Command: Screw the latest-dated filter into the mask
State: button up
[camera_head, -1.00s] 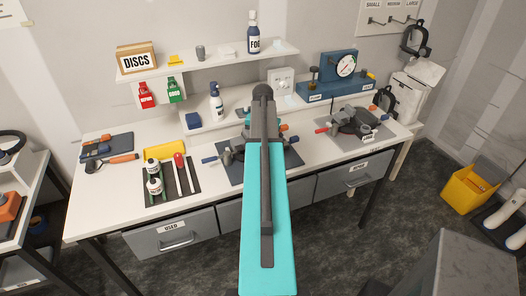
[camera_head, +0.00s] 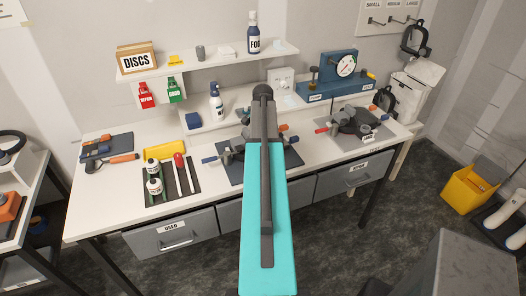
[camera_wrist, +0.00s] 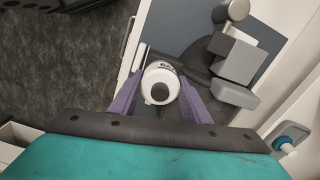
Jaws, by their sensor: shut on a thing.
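In the wrist view my gripper (camera_wrist: 162,92) has its purple fingers shut on a white round filter (camera_wrist: 156,72). The filter has a dark round centre on the near end and small dark print on its side, too small to read. Beyond it is a dark rounded form (camera_wrist: 196,72), which may be the mask, beside grey clamp blocks (camera_wrist: 236,60). I cannot tell whether filter and mask touch. In the head view my arm hides my gripper and most of the middle clamp (camera_head: 226,158) on its dark mat (camera_head: 232,176).
A red-handled tool (camera_head: 179,161) lies beside the canisters. A second clamp with a dark round piece (camera_head: 356,120) stands at right. A gauge stand (camera_head: 345,66) is behind it. The shelf (camera_head: 215,62) holds a box and bottles. The bench front between tray and middle mat is clear.

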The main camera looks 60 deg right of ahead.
jog(key=shift+m, duration=2.9)
jog(key=o, duration=1.2)
jog(key=shift+s, duration=0.1)
